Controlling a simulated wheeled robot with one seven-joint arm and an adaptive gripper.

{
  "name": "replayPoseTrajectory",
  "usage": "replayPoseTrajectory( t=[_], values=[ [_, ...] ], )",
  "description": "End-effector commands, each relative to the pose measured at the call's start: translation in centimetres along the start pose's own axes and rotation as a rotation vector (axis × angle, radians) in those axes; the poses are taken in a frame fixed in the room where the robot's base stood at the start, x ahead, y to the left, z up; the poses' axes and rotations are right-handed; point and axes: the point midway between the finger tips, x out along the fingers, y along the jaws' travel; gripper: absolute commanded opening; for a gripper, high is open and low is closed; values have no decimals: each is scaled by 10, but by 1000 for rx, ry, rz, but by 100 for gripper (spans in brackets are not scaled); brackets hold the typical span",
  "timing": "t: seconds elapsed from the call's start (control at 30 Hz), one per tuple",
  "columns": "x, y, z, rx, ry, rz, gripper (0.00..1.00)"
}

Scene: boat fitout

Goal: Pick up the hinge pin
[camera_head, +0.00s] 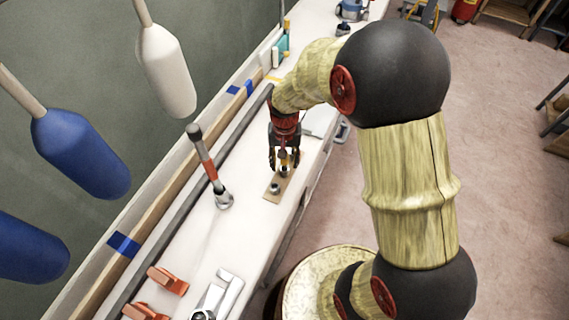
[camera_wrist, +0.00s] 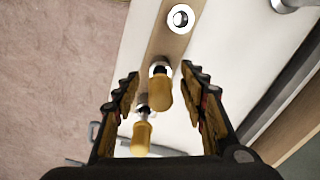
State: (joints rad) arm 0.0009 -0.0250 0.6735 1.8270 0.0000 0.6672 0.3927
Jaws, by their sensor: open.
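Two yellow-ended metal pieces show in the wrist view, a thicker one (camera_wrist: 161,92) and a thinner one (camera_wrist: 142,137) with a bare metal shank. I cannot tell for certain which is the hinge pin. Each stands at a tan strip (camera_wrist: 172,42), the thicker one at a metal ring. Another metal ring (camera_wrist: 181,18), with a dark hole, lies farther along the strip. My gripper (camera_wrist: 162,92) is open, with its fingers on either side of the thicker piece and no visible contact. In the head view my gripper (camera_head: 284,166) is over the tan strip (camera_head: 270,195).
A red-and-grey handled tool (camera_head: 207,165) stands on the white bench (camera_head: 235,225) to the left. Orange clamps (camera_head: 168,281) and a metal part (camera_head: 220,296) lie at the near end. Blue and white fenders (camera_head: 165,70) hang at the left.

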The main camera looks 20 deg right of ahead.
Motion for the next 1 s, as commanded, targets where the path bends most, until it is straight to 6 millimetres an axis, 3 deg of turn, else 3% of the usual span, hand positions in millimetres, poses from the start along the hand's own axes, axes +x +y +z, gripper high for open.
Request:
replayPoseTrajectory(
  t=[0.07, 0.3, 1.0],
  values=[
    [8, 0, 0, 0, 1, 0, 42],
    [7, 0, 0, -1, 2, -1, 41],
    [8, 0, 0, -1, 1, 0, 1]
  ],
)
